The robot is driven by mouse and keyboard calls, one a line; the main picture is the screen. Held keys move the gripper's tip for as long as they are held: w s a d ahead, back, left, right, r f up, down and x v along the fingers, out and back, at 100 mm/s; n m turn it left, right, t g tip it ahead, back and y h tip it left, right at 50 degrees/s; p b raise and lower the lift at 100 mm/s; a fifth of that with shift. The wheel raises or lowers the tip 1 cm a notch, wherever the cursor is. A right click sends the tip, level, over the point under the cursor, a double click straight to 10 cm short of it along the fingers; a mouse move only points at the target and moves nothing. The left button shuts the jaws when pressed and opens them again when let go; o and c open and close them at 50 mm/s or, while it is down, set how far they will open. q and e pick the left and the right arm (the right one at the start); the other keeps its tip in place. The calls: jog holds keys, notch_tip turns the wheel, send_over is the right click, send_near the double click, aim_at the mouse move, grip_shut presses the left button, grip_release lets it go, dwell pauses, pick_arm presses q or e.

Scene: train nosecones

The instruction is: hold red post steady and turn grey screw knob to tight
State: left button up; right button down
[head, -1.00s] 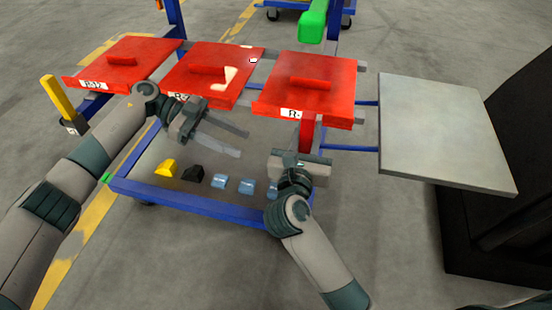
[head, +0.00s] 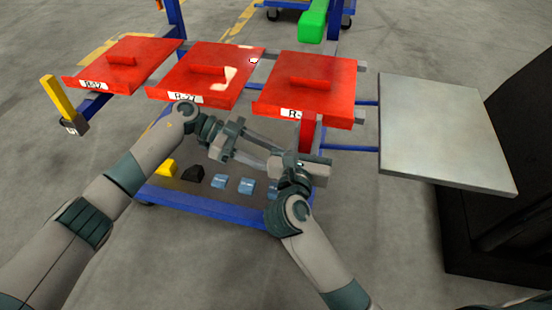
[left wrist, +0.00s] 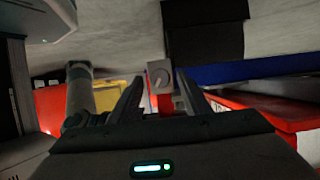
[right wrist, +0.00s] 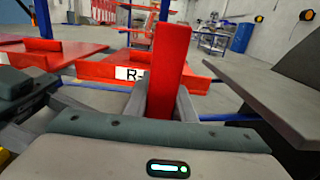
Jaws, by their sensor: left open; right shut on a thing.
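The red post (head: 309,130) stands below the front edge of the right red panel. My right gripper (right wrist: 163,95) is shut on the red post, with one finger on each side of it. The grey screw knob (left wrist: 160,76) shows in the left wrist view as a small square-faced piece with a pointer mark, with a red part just below it. My left gripper (left wrist: 160,92) is open, with the knob in the gap between its fingertips and no clear contact. In the head view the left gripper (head: 262,152) reaches right, close to my right gripper (head: 312,165); the knob cannot be made out there.
Three red panels (head: 205,88) sit in a row on the blue frame (head: 215,205). Yellow, black and blue blocks (head: 193,174) lie below. A grey plate (head: 440,130) is at the right. A yellow post (head: 57,97) stands at the left. My two grippers have little room between them.

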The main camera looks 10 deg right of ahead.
pick_arm(q)
jog(key=shift+s+d+f, duration=0.3)
jog(key=shift+d, duration=0.3)
jog(key=c, duration=1)
